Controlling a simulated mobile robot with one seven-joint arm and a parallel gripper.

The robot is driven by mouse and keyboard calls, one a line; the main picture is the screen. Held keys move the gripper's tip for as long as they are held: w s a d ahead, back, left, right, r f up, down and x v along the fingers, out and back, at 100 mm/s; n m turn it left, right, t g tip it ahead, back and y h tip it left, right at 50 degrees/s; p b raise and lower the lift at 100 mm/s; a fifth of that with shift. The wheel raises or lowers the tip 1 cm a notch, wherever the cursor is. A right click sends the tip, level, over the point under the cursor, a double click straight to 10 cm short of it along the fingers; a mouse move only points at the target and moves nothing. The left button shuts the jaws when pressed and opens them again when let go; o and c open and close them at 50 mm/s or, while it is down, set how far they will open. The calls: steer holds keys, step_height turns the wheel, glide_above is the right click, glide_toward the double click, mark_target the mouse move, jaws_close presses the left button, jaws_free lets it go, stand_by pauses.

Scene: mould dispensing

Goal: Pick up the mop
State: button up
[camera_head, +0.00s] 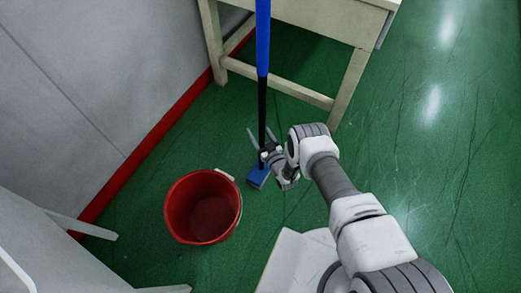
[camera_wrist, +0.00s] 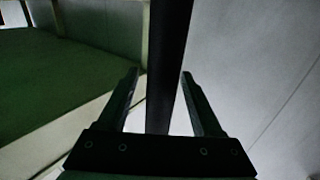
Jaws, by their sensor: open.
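The mop (camera_head: 262,45) stands upright, with a blue upper handle, a black lower shaft and a blue head (camera_head: 258,176) on the green floor. My gripper (camera_head: 257,135) is at the black lower part of the shaft, a little above the head. In the wrist view the dark shaft (camera_wrist: 167,65) runs between the two fingers of my gripper (camera_wrist: 160,75). The fingers are apart, with a gap on both sides of the shaft. The gripper and wrist partly hide the lower shaft in the head view.
A red bucket (camera_head: 205,207) stands on the floor left of the mop head. A cream wooden table (camera_head: 325,20) with legs and a low crossbar stands behind the mop. A grey wall (camera_head: 80,80) with a red skirting is at left. The green floor (camera_head: 440,150) at right is clear.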

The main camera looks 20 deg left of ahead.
jaws_close()
stand_by(0.3)
steer(key=shift+r, duration=0.15)
steer(key=shift+r, duration=0.1)
